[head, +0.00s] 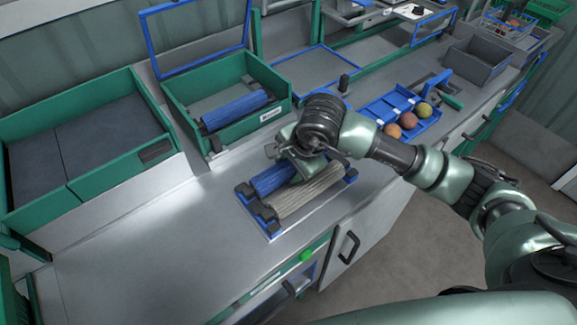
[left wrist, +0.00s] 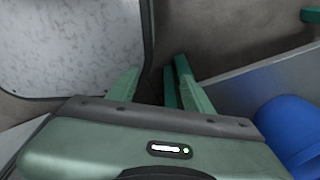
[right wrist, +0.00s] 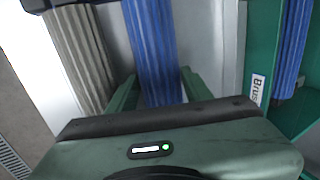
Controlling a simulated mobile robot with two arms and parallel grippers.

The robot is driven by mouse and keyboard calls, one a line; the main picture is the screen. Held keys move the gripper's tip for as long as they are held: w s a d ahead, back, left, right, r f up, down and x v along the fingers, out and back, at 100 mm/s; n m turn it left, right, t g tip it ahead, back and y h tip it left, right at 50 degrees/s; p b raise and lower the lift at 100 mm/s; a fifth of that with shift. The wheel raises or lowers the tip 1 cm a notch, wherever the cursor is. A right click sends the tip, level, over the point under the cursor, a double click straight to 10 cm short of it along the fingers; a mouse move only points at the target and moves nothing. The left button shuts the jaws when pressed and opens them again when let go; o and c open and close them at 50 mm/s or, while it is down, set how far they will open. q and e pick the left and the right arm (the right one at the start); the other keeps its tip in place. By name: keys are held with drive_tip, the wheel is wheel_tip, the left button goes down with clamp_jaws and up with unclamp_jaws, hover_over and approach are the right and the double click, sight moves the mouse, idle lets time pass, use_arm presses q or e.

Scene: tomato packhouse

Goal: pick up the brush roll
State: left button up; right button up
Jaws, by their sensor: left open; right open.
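A blue ribbed brush roll (head: 274,179) and a worn beige one (head: 308,192) lie side by side on a low blue-and-black cradle (head: 273,233) on the counter. My right gripper (head: 290,165) is over the blue roll in the head view and hides part of it. In the right wrist view the blue roll (right wrist: 152,45) runs between the open fingers of my right gripper (right wrist: 156,90); whether they touch it I cannot tell. The beige roll (right wrist: 82,55) is beside it. My left gripper (left wrist: 155,85) is open and empty, away from the rolls.
A green bin (head: 188,140) behind the cradle holds another blue roll (head: 235,110). A blue tray (head: 369,108) with several tomatoes is to the right. A large green-walled tray (head: 150,94) is at left. The front-left counter (head: 130,240) is clear.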

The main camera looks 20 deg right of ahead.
drive_tip(key=c, duration=1)
drive_tip(key=shift+r, duration=0.15)
clamp_jaws()
